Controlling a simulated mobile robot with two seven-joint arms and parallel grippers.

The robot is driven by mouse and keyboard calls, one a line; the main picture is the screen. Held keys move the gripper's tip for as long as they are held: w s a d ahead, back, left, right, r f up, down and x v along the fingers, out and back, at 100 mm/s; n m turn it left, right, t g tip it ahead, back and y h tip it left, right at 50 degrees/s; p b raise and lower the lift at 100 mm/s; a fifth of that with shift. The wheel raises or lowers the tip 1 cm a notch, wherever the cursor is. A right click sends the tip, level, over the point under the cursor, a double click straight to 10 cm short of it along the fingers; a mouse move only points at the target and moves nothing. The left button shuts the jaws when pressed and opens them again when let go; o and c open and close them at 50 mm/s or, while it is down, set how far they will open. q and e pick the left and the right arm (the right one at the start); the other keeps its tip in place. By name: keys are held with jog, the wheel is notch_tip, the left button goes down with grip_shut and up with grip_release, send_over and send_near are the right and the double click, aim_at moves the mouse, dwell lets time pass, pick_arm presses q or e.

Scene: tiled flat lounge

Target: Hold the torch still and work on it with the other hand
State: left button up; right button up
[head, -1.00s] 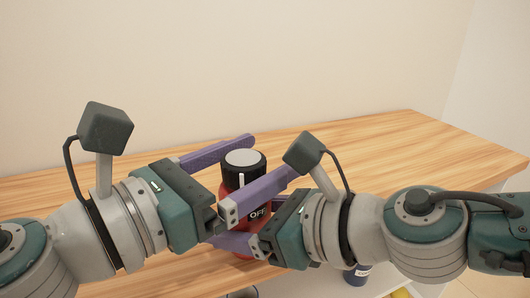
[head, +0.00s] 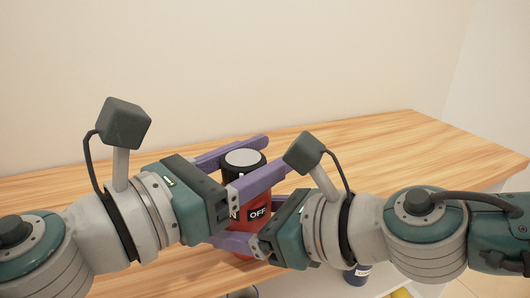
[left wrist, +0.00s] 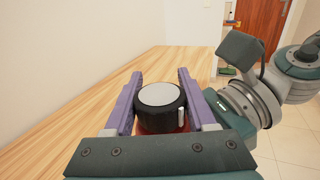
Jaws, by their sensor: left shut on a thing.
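The torch (head: 239,227) stands upright, with a red body, a black cap with a pale grey top, and a label reading OFF with part of another word. My left gripper (head: 262,160) is shut on the cap, one finger on each side. In the left wrist view the black cap (left wrist: 160,108) sits between the purple fingers, with a white mark on its front right side. My right gripper (head: 252,222) comes in from the right, lower down, with its fingers around the red body. The torch's lower end is partly hidden.
The wooden table top (head: 370,150) is clear behind and to the right. A dark blue item (head: 357,275) shows below the table's front edge, partly hidden by my right arm. A plain wall rises behind the table.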

pick_arm(q)
grip_shut()
jog(key=shift+f, duration=0.1)
jog(key=shift+s+d+m+g+h, duration=0.2)
jog(key=shift+m+g+h, duration=0.5)
jog(key=shift+m+g, duration=0.55)
jog(key=shift+s+d+m+g+h, duration=0.1)
jog(key=shift+s+m+g+h, duration=0.2)
jog(key=shift+m+g+h, duration=0.9)
jog(key=shift+s+d+m+g+h, duration=0.2)
jog(key=shift+m+g, duration=0.45)
jog(key=shift+g, duration=1.2)
jog(key=shift+s+a, duration=0.1)
pick_arm(e)
jog(key=shift+r, duration=0.1)
pick_arm(q)
jog(key=o, duration=1.1)
grip_release()
